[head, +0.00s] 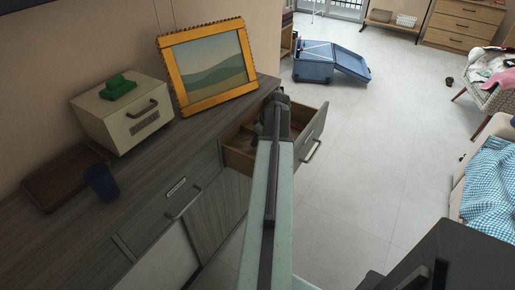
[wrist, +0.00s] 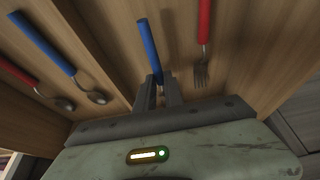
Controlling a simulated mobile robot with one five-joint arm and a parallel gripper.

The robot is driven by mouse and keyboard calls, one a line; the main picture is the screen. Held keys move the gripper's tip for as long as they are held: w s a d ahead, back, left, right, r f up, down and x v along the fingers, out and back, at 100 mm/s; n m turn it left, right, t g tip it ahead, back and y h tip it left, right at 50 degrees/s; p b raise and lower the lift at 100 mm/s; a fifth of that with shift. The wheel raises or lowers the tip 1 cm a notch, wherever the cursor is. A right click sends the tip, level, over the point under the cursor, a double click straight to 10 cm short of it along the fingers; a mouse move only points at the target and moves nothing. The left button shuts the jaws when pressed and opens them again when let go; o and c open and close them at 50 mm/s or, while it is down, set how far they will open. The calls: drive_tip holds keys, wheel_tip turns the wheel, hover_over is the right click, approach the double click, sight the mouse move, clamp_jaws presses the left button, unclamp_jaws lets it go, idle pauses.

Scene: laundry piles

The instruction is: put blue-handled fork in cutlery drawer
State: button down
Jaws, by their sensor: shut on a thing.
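In the wrist view my gripper (wrist: 158,90) is shut on the blue-handled fork (wrist: 149,46). Its blue handle points up the picture from between the fingers. Its head is hidden behind the fingers and gripper body, so I cannot see the tines. The fork is over or in the right-hand compartment of the open wooden cutlery drawer (wrist: 246,50); I cannot tell whether it touches the bottom. In the head view the drawer (head: 237,159) stands pulled out from the grey cabinet, and my arm reaches over it. The fork and fingertips are hidden there.
A red-handled fork (wrist: 203,38) lies in the same compartment, right of the held fork. Left of a divider lie a blue-handled spoon (wrist: 55,52) and a red-handled spoon (wrist: 28,78). A picture frame (head: 207,66), cream box (head: 122,112) and blue cup (head: 101,182) stand on the cabinet.

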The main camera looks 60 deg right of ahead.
wheel_tip(320, 180, down, 2)
drive_tip(key=shift+f+b, duration=0.1)
drive_tip(key=shift+b, duration=0.35)
drive_tip(key=shift+r, duration=0.25)
drive_tip(key=shift+f, duration=0.2)
drive_tip(key=c, duration=1.5)
unclamp_jaws()
drive_tip(key=shift+o, duration=0.2)
